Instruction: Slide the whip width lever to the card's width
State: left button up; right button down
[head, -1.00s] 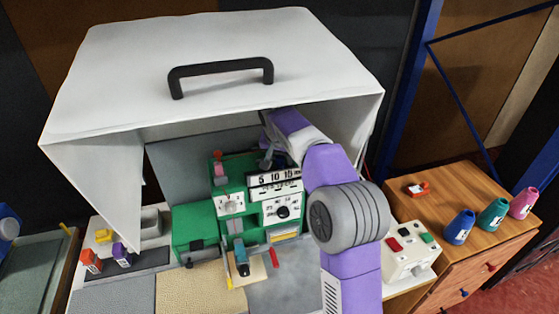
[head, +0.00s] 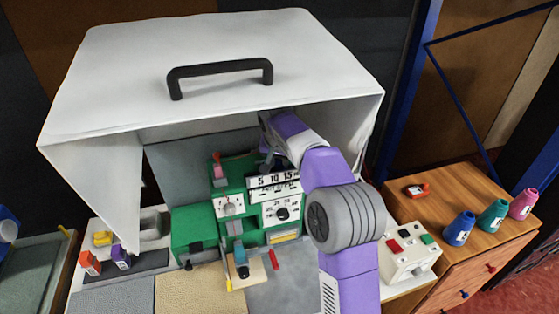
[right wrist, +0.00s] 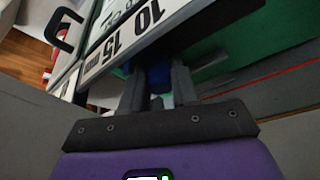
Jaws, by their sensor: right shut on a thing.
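The green machine (head: 191,224) stands under the white hood. Its black-and-white width scale (head: 273,182) reads 5, 10, 15. My right gripper (head: 270,165) is at the scale's upper edge, partly hidden by my arm. In the right wrist view, its fingers (right wrist: 158,88) are shut on a blue knob (right wrist: 158,76), which appears to be the whip width lever. The knob is beside the scale (right wrist: 125,40), near the 10 and 15 marks. The lever's exact setting is hidden. I cannot make out the card for certain. My left gripper is not in view.
The white hood (head: 210,60) covers the machine from above, with side walls close to my right arm. A wooden cabinet (head: 450,190) at right bears several coloured cones. A control box (head: 408,262) with coloured buttons stands in front of it.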

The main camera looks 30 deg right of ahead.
jog(key=a, duration=0.2)
jog(key=w+a+p, duration=0.1)
jog(key=a, duration=0.2)
jog(key=w+a, duration=0.1)
jog(key=a, duration=0.2)
jog(key=shift+a+r+p, duration=0.1)
jog(key=shift+a+p, duration=0.05)
jog(key=shift+p, duration=0.25)
jog(key=c, duration=0.9)
grip_release()
jog(key=shift+a, duration=0.1)
jog(key=shift+o, duration=0.2)
jog(key=shift+r, duration=0.1)
jog(key=p+v, duration=0.1)
jog(key=v, duration=0.6)
jog(key=shift+s, duration=0.1)
